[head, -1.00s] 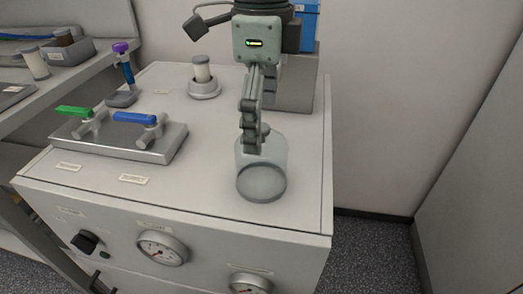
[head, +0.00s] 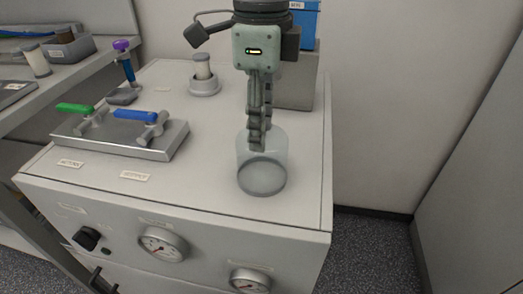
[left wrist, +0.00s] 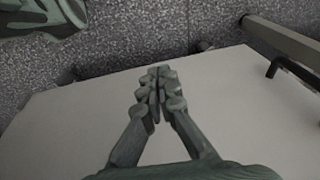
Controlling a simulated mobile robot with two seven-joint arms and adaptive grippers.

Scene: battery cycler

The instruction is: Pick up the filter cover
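The filter cover, a clear glass dome with a grey ring at its base (head: 262,177), stands upright on the front right of the cabinet top in the head view. My right gripper (head: 258,146) points straight down over it, its fingertips at the dome's top. The fingers are close together and hide the cover's knob, so I cannot tell whether they grip it. My left gripper (left wrist: 157,88) shows in the left wrist view with its fingers together and nothing between them.
A metal plate with green and blue valve handles (head: 120,138) lies left on the cabinet top (head: 210,190). A white filter in a round holder (head: 204,84) stands behind. A grey box (head: 297,90) is at the back right. Gauges (head: 162,244) are on the front panel.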

